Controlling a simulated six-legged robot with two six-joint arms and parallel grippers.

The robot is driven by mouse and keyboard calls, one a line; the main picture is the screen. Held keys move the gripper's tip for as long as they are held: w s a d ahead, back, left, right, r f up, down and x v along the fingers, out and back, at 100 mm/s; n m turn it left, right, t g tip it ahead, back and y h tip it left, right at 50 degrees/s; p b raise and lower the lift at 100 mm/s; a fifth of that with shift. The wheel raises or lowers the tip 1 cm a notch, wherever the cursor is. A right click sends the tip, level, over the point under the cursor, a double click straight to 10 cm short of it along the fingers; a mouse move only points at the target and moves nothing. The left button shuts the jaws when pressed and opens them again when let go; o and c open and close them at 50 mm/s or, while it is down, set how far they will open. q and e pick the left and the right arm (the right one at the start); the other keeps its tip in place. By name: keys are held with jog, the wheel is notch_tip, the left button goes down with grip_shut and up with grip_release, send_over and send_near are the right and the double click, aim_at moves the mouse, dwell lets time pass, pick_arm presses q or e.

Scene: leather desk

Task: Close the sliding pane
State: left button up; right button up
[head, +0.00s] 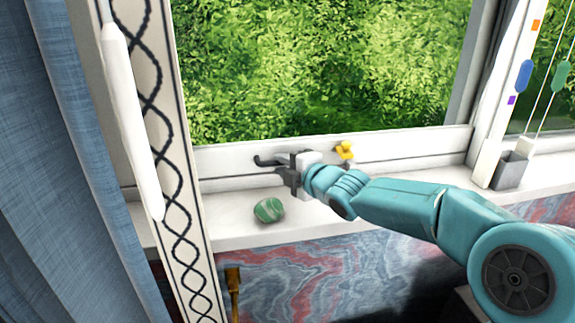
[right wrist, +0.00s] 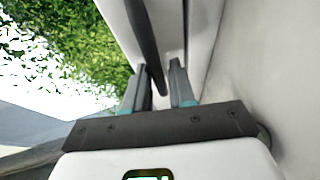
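A window pane in a white frame (head: 410,145) fills the middle of the head view, with green foliage behind it. A dark handle (head: 268,160) sits on its bottom rail, left of my right gripper (head: 290,172). In the right wrist view, the dark bar of the handle (right wrist: 146,45) runs down between the two fingers of my right gripper (right wrist: 159,78). The fingers are apart, with a gap beside the bar; whether one touches it is unclear. The right arm reaches in from the right, partly hiding the lower rail. My left gripper is not in view.
A green-and-white striped stone (head: 269,210) lies on the sill below the handle. A yellow flower-like piece (head: 344,151) is on the rail behind my wrist. A patterned post (head: 175,150), a long white piece (head: 130,115) and blue curtain (head: 50,150) stand left. A grey box (head: 509,171) is right.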

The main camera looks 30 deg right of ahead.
jog(key=shift+d, duration=0.15)
jog(key=shift+s+r, duration=0.1)
jog(key=shift+s, duration=0.1)
jog(key=p+v, duration=0.2)
jog(key=v, duration=1.4)
jog(key=shift+p, duration=0.3)
jog(key=shift+s, duration=0.1)
